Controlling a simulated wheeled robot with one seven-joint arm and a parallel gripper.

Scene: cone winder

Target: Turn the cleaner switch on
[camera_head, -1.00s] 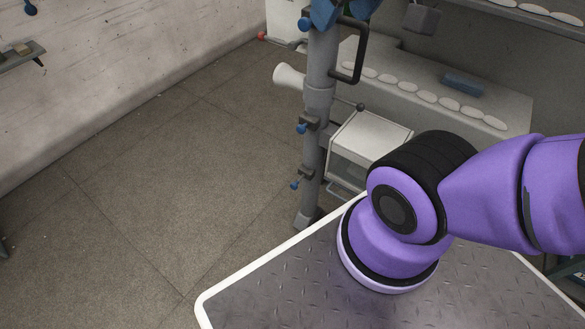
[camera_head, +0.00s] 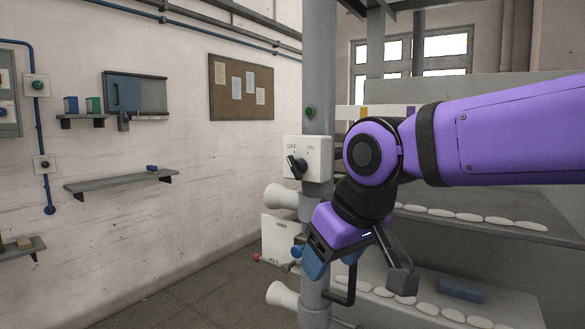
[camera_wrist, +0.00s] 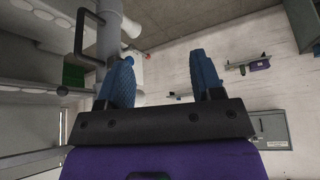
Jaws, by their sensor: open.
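The cleaner switch is a white box (camera_head: 318,150) marked OFF and ON, fixed to a grey upright post. Its black knob (camera_head: 296,166) has its upper end toward the OFF mark on the left. My gripper (camera_head: 330,262) is below the switch box, in front of the post, with blue fingers pointing down. It does not touch the knob. In the wrist view my gripper (camera_wrist: 166,78) is open, with nothing between its two blue fingers. The switch face cannot be made out in the wrist view.
A green button (camera_head: 309,112) sits above the switch on the post. A black handle (camera_head: 350,285) and pale cones, one (camera_head: 281,197) just under the switch, stick out near my gripper. Shelves with white pads (camera_head: 470,217) lie at right. Open floor is at left.

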